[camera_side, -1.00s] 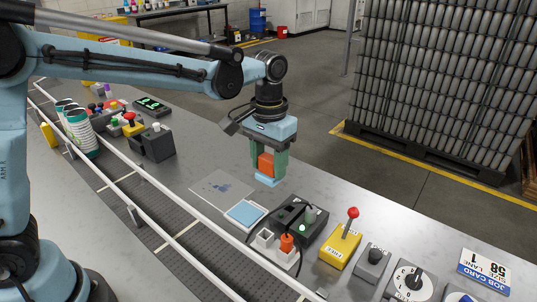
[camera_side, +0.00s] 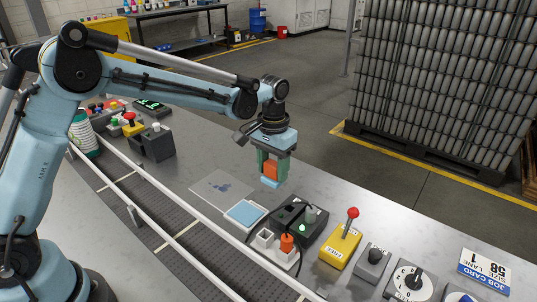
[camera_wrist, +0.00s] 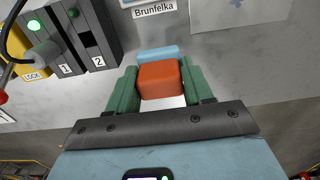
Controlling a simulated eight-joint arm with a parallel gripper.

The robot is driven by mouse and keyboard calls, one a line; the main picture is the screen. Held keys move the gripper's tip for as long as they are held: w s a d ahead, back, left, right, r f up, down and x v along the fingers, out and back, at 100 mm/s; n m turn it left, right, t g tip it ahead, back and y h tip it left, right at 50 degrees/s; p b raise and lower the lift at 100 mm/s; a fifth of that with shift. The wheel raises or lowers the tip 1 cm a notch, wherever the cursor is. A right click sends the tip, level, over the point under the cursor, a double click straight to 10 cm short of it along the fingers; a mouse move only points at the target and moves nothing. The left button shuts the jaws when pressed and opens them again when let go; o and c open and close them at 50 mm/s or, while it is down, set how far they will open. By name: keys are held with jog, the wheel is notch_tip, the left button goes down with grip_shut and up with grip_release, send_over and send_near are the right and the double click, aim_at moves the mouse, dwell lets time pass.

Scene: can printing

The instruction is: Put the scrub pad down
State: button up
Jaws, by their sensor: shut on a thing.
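The scrub pad has an orange grip block (camera_side: 271,169) on a light blue pad face (camera_side: 270,183). My gripper (camera_side: 272,174) is shut on the orange block, with a green finger on each side. The pad points down over the grey bench, behind the shallow white tray; the gap to the bench is hard to judge. In the wrist view the orange block (camera_wrist: 161,80) sits between the green fingers, with the blue face (camera_wrist: 158,53) beyond it. A white tray (camera_side: 262,220) with a flat light blue surface lies on the bench.
A smudged flat sheet (camera_side: 221,187) lies left of the tray. A dark box with a green light (camera_side: 301,222), a socket block with an orange plug (camera_side: 287,243) and a yellow lever box (camera_side: 341,247) stand to the right. A rail (camera_side: 178,205) runs along the conveyor.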

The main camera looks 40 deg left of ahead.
aim_at(272, 180)
jog(key=shift+a+f, duration=0.1)
jog(key=shift+f, duration=2)
jog(key=shift+f, duration=0.1)
jog(key=o, duration=1.1)
